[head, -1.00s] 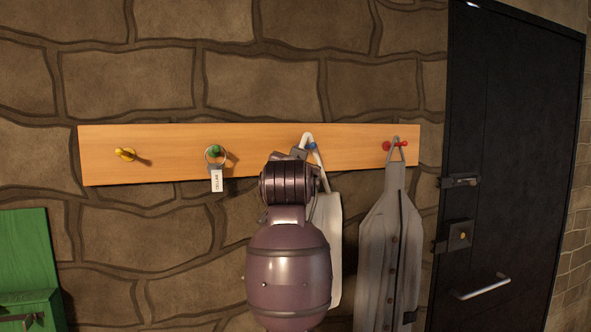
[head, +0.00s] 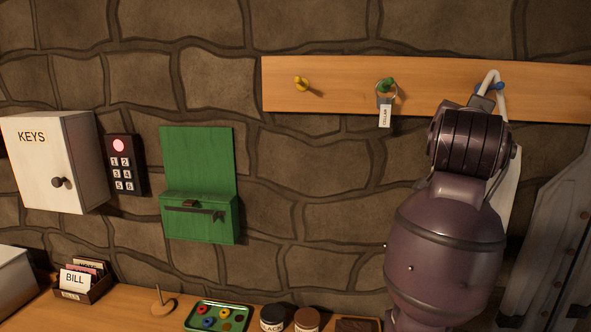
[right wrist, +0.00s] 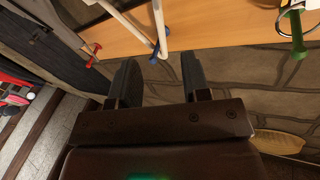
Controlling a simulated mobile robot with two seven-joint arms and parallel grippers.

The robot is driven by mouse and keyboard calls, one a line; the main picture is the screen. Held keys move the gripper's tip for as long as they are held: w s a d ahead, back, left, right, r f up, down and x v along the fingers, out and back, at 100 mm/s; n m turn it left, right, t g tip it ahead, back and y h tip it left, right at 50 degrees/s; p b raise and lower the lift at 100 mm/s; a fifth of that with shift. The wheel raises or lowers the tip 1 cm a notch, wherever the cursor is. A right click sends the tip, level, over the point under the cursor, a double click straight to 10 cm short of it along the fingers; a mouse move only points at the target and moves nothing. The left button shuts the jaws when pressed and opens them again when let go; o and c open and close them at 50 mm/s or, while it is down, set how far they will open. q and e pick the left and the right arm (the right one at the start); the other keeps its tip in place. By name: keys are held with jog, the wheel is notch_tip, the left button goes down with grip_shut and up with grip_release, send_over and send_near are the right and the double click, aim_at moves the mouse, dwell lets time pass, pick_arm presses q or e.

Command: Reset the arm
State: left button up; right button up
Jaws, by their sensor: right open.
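My right arm rises at the right of the head view, in front of the wooden peg rail (head: 345,85). Its right gripper (right wrist: 162,78) is open in the right wrist view, with nothing between the fingers. The blue peg (right wrist: 154,52) lies just beyond the gap between the fingertips, with a white strap loop (right wrist: 160,20) by it. In the head view my wrist hides most of the gripper and part of the white hanging item (head: 507,180). My left gripper is in neither view.
The rail has a yellow peg (head: 300,83) and a green peg (head: 386,84) holding a ringed key tag (head: 385,116). Left are a white KEYS cabinet (head: 55,165), keypad (head: 126,165) and green box (head: 198,215), above a wooden counter (head: 120,310).

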notch_tip(320, 180, down, 33)
jog(key=w+n+y, duration=0.2)
jog(key=n+y, duration=0.4)
jog(key=n, duration=0.3)
jog(key=s+a+f+n+g+y, duration=0.1)
jog(key=s+a+f+y, duration=0.1)
jog(key=s+f, duration=1)
jog(key=s+a+f+n+g+y, duration=0.1)
jog(key=s+a+f+y, duration=0.1)
jog(key=s+f, duration=1)
notch_tip(320, 180, down, 4)
jog(key=shift+s+r+n+g+y, duration=0.15)
jog(key=shift+n+g+y, duration=0.15)
